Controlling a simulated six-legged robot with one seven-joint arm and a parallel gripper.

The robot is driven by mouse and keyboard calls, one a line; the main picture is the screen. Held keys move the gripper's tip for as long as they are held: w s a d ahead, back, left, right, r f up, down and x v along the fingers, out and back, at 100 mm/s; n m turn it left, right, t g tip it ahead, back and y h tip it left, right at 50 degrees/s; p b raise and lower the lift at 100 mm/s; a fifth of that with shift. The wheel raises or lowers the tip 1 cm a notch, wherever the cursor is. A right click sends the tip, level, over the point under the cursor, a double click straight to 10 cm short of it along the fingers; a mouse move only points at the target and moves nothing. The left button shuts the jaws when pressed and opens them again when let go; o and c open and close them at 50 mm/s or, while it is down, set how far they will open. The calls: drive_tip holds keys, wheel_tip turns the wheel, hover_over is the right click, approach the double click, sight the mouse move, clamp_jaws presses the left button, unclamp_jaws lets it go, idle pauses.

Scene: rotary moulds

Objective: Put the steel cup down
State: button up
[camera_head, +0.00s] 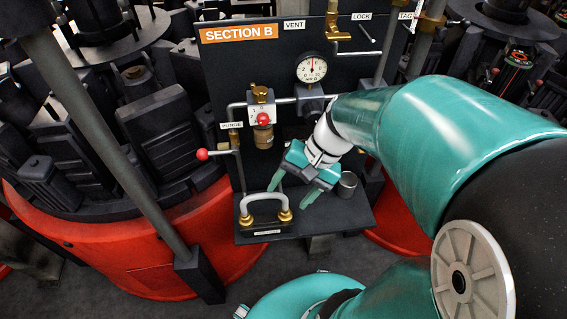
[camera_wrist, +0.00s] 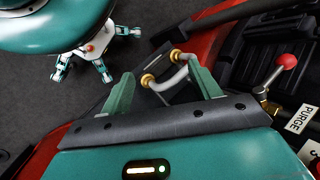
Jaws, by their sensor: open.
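The steel cup (camera_head: 347,185) stands upright on the dark shelf (camera_head: 345,216) below the Section B panel, near the shelf's right side. My gripper (camera_head: 291,194) is to the left of the cup, with its green fingers spread apart and nothing between them. The fingers point down and left toward the silver U-shaped handle with brass ends (camera_head: 265,204) on the shelf's left part. In the wrist view my gripper (camera_wrist: 162,92) is open, and the handle (camera_wrist: 170,75) shows beyond and between its fingertips. The cup is not visible in the wrist view.
The Section B panel (camera_head: 225,70) stands behind the shelf with a gauge (camera_head: 311,69), a brass and red-knobbed valve (camera_head: 262,118) and a red-ball purge lever (camera_head: 203,154). A grey post (camera_head: 110,150) and a red mould base (camera_head: 150,255) are at left.

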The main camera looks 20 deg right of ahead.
wheel_tip(320, 180, up, 11)
drive_tip(key=s+a+n+t+h, duration=0.1)
drive_tip(key=a+n+t+h, duration=0.1)
drive_tip(key=n+t+h, duration=0.3)
drive_tip(key=shift+s+a+n+h, duration=0.25)
drive_tip(key=shift+n+h, duration=0.25)
drive_tip(key=shift+n, duration=0.7)
drive_tip(key=shift+d+f, duration=0.1)
